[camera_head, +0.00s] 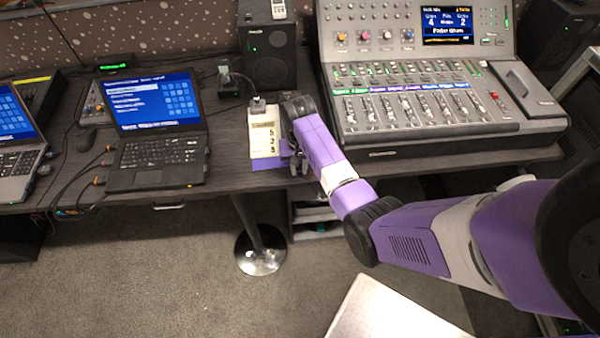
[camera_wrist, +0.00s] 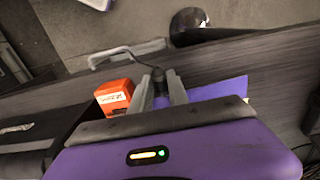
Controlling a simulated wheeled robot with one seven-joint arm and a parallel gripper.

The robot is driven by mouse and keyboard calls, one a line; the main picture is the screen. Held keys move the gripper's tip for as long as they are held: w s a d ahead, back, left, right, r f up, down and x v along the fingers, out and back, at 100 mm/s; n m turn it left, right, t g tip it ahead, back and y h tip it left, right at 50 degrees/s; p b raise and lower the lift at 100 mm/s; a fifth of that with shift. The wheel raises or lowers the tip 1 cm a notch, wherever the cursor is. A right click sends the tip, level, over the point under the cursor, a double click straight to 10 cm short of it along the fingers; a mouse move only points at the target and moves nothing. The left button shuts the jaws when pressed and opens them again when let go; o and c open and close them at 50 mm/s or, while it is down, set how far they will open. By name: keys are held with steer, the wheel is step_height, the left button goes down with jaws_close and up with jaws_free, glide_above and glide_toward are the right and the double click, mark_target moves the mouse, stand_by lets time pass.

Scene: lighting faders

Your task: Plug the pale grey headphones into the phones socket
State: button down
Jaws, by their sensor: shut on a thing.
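My gripper (camera_head: 298,167) is at the desk's front edge, beside the white panel and left of the mixing console. In the wrist view its fingers (camera_wrist: 160,84) are shut on a small dark plug (camera_wrist: 159,76). A thin dark cable (camera_wrist: 128,50) runs from the plug in a curve to the left. A pale grey bar-like shape (camera_wrist: 148,47) lies by the cable; I cannot tell whether it is part of the headphones. I cannot make out the phones socket in either view.
An orange box (camera_wrist: 114,92) sits close left of the fingers. A white panel with numbers (camera_head: 264,130) lies on the desk (camera_head: 228,178). A laptop (camera_head: 155,150) is to the left, the console (camera_head: 440,140) to the right, a speaker (camera_head: 268,58) behind.

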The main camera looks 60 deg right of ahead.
steer(key=shift+w+d+f+b, duration=0.1)
steer(key=shift+w+d+b, duration=1.15)
steer(key=shift+d+b, duration=0.45)
steer(key=shift+w, duration=0.15)
steer(key=shift+w+d+r+p, duration=0.2)
steer(key=shift+w+d+p, duration=0.15)
steer(key=shift+w+d, duration=0.45)
stand_by(4.0)
steer(key=c, duration=1.2)
jaws_free()
steer(key=shift+s+d, duration=0.1)
steer(key=shift+d, duration=0.05)
step_height(320, 180, up, 8)
steer(key=shift+f, duration=0.15)
